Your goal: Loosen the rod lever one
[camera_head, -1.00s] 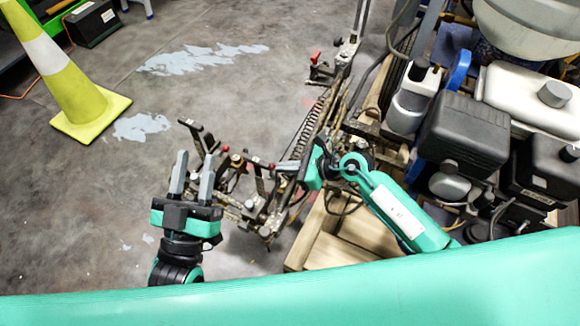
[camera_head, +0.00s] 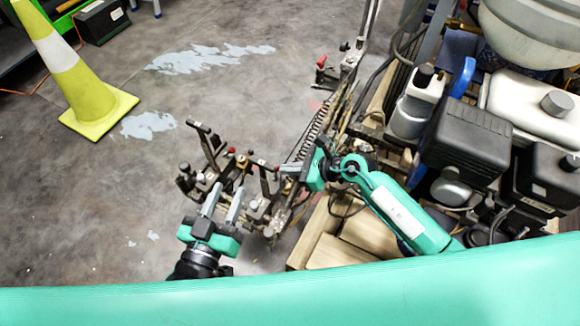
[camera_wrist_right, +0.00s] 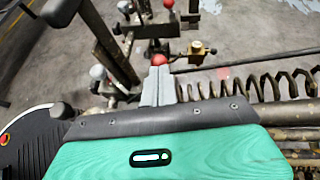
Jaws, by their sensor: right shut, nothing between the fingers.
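The line striper's lever and rod assembly (camera_head: 262,205) stands in the middle of the head view, with several dark upright levers. I cannot tell which is rod lever one. One dark-handled lever (camera_head: 207,145) leans at the left. My left gripper (camera_head: 224,196) is open, its two grey fingers apart and pointing up at the near side of the assembly; nothing shows between them. My right gripper (camera_head: 283,169) is shut and empty, pointing left into the assembly. In the right wrist view its closed fingertips (camera_wrist_right: 159,75) are just below a red knob (camera_wrist_right: 158,60); contact is unclear.
A coil spring (camera_head: 312,130) runs along the machine beside the levers. The engine (camera_head: 465,135) and tanks fill the right side. A yellow cone (camera_head: 85,95) stands at the upper left. The floor left of the assembly is clear.

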